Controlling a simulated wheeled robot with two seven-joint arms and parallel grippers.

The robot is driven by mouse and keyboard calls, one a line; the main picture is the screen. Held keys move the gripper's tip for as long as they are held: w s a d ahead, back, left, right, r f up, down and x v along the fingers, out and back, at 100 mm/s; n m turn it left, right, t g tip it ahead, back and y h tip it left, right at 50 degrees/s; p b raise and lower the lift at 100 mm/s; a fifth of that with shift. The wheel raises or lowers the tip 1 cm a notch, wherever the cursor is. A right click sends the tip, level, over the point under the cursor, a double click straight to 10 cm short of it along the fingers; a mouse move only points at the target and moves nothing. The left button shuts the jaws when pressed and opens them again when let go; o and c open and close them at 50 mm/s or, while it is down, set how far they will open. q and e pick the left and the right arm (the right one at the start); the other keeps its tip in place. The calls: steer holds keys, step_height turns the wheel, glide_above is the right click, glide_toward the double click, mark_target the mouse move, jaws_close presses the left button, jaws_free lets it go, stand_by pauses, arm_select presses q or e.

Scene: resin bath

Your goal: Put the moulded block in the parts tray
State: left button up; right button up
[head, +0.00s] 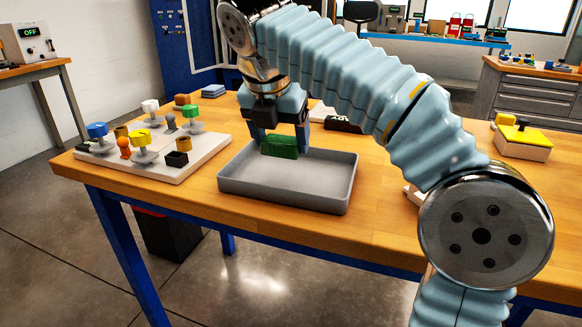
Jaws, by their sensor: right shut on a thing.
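A green moulded block (279,147) is at the back part of a grey parts tray (285,195), within its outline in the head view. My right gripper (279,137) points down over the tray, with a dark finger on each side of the block, and is shut on it. I cannot tell whether the block touches the tray floor or hangs just above it. The rest of the tray looks empty. My left gripper is not in view.
A pale board (190,160) with several coloured knobs and pegs stands left of the tray. A yellow-topped box (522,142) stands at the right. My right arm covers much of the table's back and right. The wooden table's (300,228) front edge lies close before the tray.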

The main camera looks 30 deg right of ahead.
mark_target(287, 138)
steer(key=d+f, duration=0.2)
steer(key=shift+w+f, duration=0.35)
steer(key=shift+w+d+f+b, duration=0.15)
steer(key=shift+f+b, duration=0.25)
steer(key=shift+f, duration=0.5)
steer(key=shift+s+d+f+b, duration=0.1)
steer(key=shift+f+b, duration=0.3)
steer(key=shift+f, duration=0.45)
steer(key=o, duration=1.1)
steer(key=shift+f, duration=0.1)
steer(key=shift+c, duration=0.2)
steer(key=p+v, duration=0.3)
steer(key=v, duration=0.8)
steer(key=shift+a+r, duration=0.15)
steer(key=shift+r, duration=0.2)
steer(key=shift+a+r, duration=0.1)
steer(key=shift+r, duration=0.1)
